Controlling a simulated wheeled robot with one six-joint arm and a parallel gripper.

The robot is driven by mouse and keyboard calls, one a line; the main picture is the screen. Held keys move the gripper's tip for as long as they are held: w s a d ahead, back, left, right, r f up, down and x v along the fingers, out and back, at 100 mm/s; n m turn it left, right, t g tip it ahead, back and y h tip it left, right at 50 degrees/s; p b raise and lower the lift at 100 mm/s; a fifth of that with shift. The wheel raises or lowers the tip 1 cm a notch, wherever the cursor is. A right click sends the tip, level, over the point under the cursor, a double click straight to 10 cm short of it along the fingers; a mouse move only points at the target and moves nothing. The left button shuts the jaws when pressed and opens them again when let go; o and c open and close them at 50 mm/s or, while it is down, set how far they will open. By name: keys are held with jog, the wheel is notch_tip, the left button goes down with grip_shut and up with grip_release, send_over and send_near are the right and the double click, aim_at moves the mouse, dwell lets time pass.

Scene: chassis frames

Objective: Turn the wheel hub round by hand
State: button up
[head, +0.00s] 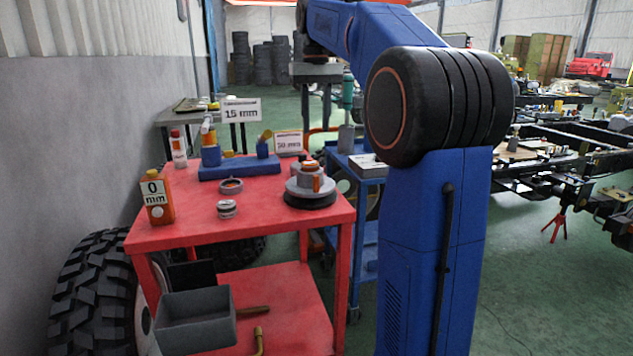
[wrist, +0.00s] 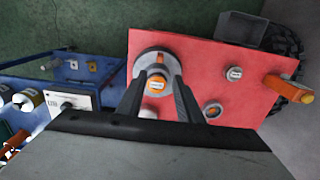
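The wheel hub (head: 311,186) is a stepped grey disc on a black round base, with an orange part on top. It stands upright at the right side of the red table (head: 185,234). In the wrist view the hub (wrist: 148,64) shows from above, with the orange part (wrist: 157,83) between my two dark fingers. My gripper (wrist: 158,78) is open and appears empty, with its fingers apart on either side of that part. No gripper shows by the hub in the head view, so it seems to be well above it.
An orange 0 mm bottle (head: 157,196), a ring (head: 231,186), a small grey cylinder (head: 227,209) and a blue fixture (head: 236,167) share the table. A blue cart (head: 361,168) stands close to its right. A grey bin (head: 195,318) is below. A large tyre (head: 93,290) is at left.

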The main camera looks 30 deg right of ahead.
aim_at(316, 175)
notch_tip(316, 175, down, 17)
dwell(0.6)
jog(key=shift+c, duration=0.6)
grip_shut()
